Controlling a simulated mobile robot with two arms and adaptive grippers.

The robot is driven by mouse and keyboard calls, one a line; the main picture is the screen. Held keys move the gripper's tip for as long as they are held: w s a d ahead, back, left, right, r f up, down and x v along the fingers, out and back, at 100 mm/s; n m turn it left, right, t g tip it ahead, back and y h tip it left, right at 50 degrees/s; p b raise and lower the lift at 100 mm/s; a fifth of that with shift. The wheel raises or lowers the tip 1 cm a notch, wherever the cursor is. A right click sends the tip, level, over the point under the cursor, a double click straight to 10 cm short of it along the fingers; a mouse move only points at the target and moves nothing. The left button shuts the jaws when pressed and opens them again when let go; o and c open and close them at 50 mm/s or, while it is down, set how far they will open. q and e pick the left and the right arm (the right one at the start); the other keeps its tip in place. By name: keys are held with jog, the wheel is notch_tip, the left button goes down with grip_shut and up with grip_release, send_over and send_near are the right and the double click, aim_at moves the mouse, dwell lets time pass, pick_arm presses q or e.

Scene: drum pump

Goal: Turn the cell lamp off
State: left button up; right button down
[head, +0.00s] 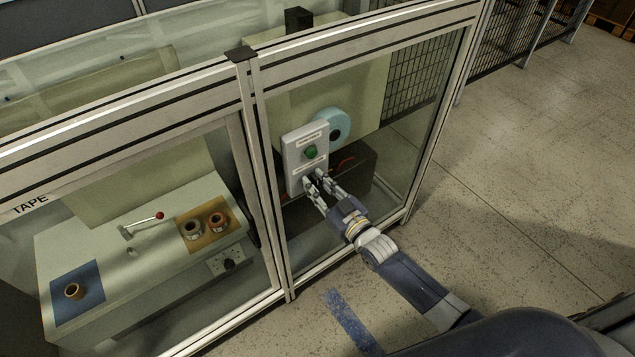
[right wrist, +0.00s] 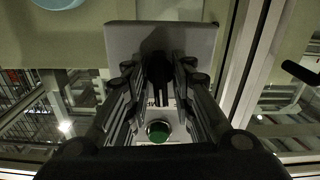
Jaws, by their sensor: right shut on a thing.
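A pale grey control box (head: 292,158) is at the right-hand glass panel, with a green button (head: 311,152) in its middle and labels above and below it. My right gripper (head: 314,181) is at the lower part of this box. In the right wrist view its fingers (right wrist: 158,72) are closed on a black knob (right wrist: 158,88) on the box face. The green button (right wrist: 158,131) shows there below the knob, between the fingers. The knob's setting cannot be told. I cannot pick out the lamp itself. My left gripper is not in view.
Aluminium framing (head: 262,180) with glass panels surrounds the cell. Inside at left is a bench with a blue mat (head: 88,283), an orange-brown mat (head: 212,241), and a red-tipped lever (head: 160,215). A light-blue roll (head: 341,122) is behind the box. The floor (head: 540,150) at right is clear.

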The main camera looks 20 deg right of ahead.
jog(key=n, duration=0.4)
jog(key=shift+n, duration=0.3)
dwell(0.3)
jog(key=c, duration=1.6)
grip_release()
jog(key=shift+c, duration=0.2)
jog(key=v, duration=1.2)
